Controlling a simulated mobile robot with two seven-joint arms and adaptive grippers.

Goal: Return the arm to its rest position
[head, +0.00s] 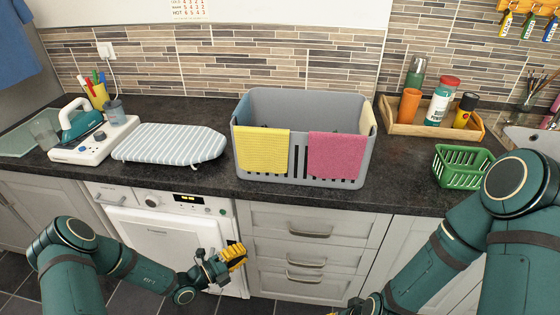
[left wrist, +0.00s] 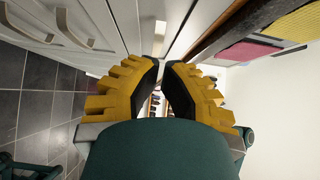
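My left arm comes in at the lower left, in front of the white appliance. Its gripper (head: 236,256), with yellow-backed fingers, hangs below the counter edge near the drawers. In the left wrist view the left gripper (left wrist: 162,68) shows a narrow gap between its dark finger pads, with nothing held between them. My right arm comes in from the right, over the front of the counter. Only a small part of my right gripper (head: 368,303) shows at the bottom edge; its fingertips are cut off.
On the dark counter (head: 300,190) stand a grey basket (head: 297,155) with yellow and pink cloths, a striped ironing board (head: 170,145), an iron (head: 80,122), a wooden tray (head: 405,128) with bottles and a green basket (head: 460,168). Drawers (head: 305,250) lie beside the left gripper.

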